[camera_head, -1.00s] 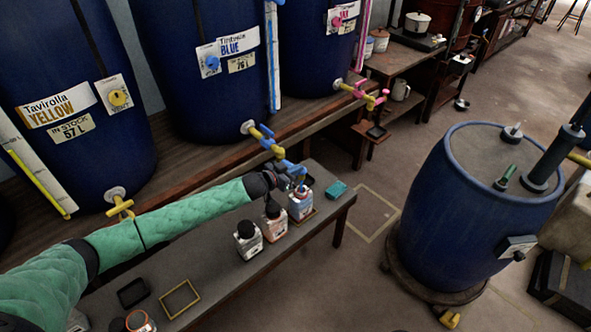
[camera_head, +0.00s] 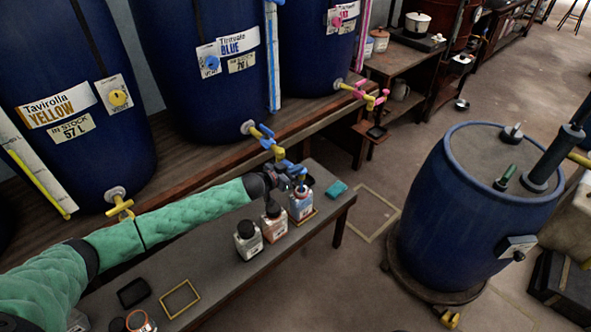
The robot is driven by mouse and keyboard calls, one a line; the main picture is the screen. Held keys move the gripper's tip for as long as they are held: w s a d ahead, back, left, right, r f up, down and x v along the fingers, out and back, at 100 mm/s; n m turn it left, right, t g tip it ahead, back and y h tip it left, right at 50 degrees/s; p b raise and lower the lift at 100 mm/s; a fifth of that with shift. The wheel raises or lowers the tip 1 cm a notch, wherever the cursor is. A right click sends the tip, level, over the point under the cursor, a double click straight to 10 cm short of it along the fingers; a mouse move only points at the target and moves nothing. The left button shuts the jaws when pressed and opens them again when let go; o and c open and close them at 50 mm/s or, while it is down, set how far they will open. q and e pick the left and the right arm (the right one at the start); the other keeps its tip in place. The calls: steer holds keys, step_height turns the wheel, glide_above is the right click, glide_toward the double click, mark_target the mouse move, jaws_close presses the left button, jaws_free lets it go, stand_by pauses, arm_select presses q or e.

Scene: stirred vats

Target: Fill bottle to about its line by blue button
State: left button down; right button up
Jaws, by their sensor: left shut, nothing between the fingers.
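The blue vat (camera_head: 190,95) carries a "BLUE" label and a panel with a round blue button (camera_head: 211,62). Its yellow and blue tap (camera_head: 262,137) reaches out over the bench. A square bottle (camera_head: 301,208) with a white and red label stands upright under the tap's end. Its fill line and liquid level are too small to read. My left gripper (camera_head: 291,177) is shut with nothing held, beside the tap's end and just above the bottle's neck. Whether it touches either is unclear. My right gripper is not in view.
Two more bottles, one black-capped (camera_head: 247,240) and one reddish (camera_head: 275,222), stand left of it on the bench (camera_head: 225,275). A yellow-rimmed frame (camera_head: 180,298) lies nearer. A blue drum (camera_head: 470,225) stands right.

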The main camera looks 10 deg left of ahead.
arm_select(q)
steer(key=shift+s+f, duration=0.3)
steer(key=shift+f, duration=0.6)
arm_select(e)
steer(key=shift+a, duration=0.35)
arm_select(q)
steer(key=shift+r, duration=0.1)
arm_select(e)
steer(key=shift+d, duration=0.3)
arm_select(q)
step_height(320, 180, up, 6)
steer(key=p, duration=0.4)
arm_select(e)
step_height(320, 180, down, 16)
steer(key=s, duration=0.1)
arm_select(q)
steer(key=b+v, duration=0.3)
steer(key=v, duration=0.6)
steer(key=shift+a, duration=0.3)
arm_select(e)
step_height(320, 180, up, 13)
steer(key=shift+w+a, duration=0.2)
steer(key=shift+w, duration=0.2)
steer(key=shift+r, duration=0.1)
